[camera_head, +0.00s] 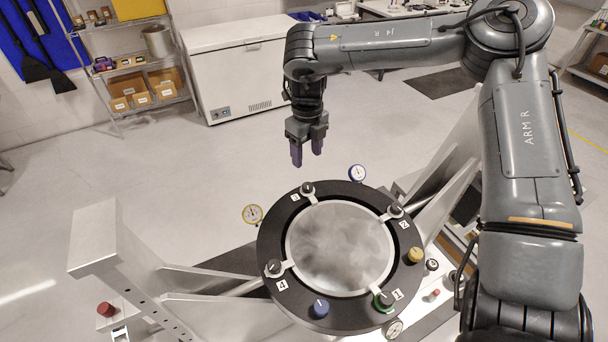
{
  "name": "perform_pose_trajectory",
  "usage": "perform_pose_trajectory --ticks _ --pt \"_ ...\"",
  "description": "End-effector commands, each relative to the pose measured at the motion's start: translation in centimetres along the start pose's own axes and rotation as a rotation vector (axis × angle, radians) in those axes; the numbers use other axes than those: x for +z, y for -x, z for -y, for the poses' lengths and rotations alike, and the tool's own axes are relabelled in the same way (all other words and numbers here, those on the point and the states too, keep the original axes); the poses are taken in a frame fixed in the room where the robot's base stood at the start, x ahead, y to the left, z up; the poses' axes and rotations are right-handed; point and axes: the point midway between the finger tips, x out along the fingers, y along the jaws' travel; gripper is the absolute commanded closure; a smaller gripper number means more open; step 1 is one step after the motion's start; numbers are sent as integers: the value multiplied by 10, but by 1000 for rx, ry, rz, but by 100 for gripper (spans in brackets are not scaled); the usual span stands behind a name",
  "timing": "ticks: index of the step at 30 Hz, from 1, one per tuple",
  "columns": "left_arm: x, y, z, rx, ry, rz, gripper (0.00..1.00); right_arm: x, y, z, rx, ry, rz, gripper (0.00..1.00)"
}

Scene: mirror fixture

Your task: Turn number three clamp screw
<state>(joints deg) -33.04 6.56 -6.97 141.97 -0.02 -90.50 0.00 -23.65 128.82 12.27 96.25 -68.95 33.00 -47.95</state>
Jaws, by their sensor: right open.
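The round mirror (340,250) sits in a black ring fixture (268,250) with numbered clamps around it. The number three clamp screw (307,188) is a dark knob at the ring's far left, beside a white label 3 (295,197). My right gripper (307,158) points down with its two purple fingers apart and nothing between them. In the picture it shows just above the number three screw, apart from it; the exact height gap cannot be told. My left gripper is out of view.
Other clamp screws sit at label 2 (404,224), label 4 (282,285) and label 1 (398,293).

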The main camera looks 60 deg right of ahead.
Motion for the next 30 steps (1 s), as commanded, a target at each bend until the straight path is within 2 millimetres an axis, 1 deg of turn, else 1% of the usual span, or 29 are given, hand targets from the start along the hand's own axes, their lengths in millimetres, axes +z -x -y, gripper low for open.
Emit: perform_pose_trajectory --ticks 5,12,18,24,30 --pt "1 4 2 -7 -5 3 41 -1 -20 0 1 0 -4 41" --pt "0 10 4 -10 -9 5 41 -1 -59 0 1 0 -5 41" --pt "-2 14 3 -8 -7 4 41 -1 -86 0 0 -1 -3 41" --pt "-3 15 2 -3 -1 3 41 0 -100 0 0 -1 0 41" --pt "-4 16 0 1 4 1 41 0 -103 0 0 -1 1 41"
